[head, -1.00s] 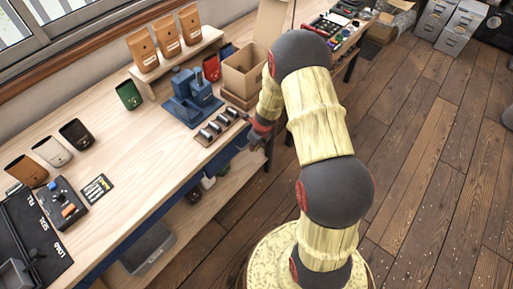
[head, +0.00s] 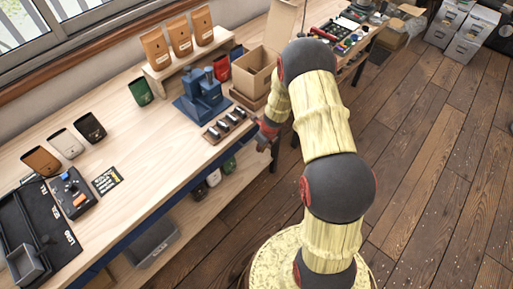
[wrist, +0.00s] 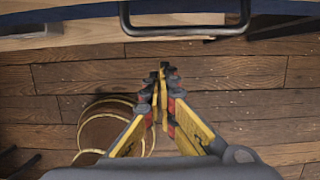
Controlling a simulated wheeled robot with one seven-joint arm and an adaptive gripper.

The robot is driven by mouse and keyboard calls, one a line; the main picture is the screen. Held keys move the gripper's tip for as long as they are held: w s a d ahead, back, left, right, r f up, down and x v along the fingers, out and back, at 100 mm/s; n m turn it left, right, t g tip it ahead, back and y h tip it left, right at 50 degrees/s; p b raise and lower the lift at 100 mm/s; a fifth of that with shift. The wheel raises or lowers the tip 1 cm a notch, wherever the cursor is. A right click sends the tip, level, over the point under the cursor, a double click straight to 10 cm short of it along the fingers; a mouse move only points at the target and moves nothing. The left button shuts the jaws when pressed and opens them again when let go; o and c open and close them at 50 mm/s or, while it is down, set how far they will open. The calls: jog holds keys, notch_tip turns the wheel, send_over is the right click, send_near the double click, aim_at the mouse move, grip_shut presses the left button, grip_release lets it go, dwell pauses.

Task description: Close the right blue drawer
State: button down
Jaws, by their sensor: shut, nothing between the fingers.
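The blue drawer front (wrist: 285,7) shows as a dark blue strip along the top edge of the wrist view, with a black bar handle (wrist: 185,31) on it. How far the drawer stands out is hard to tell. My gripper (wrist: 163,68) is shut and empty. Its fingertips are below the handle in the wrist view, apart from it. In the head view my gripper (head: 264,144) is just off the bench's front edge.
The wooden workbench (head: 135,130) carries bags, a blue machine (head: 203,95), a rack of small cups (head: 226,124) and a cardboard box (head: 252,72). A wooden barrel (wrist: 103,130) stands on the floor below my gripper. The plank floor (head: 430,150) at right is clear.

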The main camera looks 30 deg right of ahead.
jog(key=s+p+v, duration=0.1)
jog(key=p+v, duration=0.2)
jog(key=v, duration=0.7)
jog(key=shift+d+f, duration=0.1)
jog(key=shift+d, duration=0.05)
jog(key=s+a+n+g+y, duration=0.1)
jog(key=s+a+n+g, duration=0.15)
jog(key=s+n, duration=0.4)
jog(key=s+a+r+n+t+b, duration=0.1)
jog(key=s+a+r+n, duration=0.3)
jog(key=r, duration=0.7)
jog(key=s+a+r+n+t+h+b, duration=0.1)
jog(key=s+a+r+n, duration=0.3)
jog(key=s+r+n, duration=0.4)
jog(key=s+a+r+n+t+h+b, duration=0.1)
jog(key=s+a+r+n+t, duration=0.2)
jog(key=s+r+n, duration=0.4)
notch_tip(320, 180, up, 9)
jog(key=a+n, duration=0.1)
jog(key=n, duration=0.5)
jog(key=shift+a+b, duration=0.3)
jog(key=shift+a, duration=0.1)
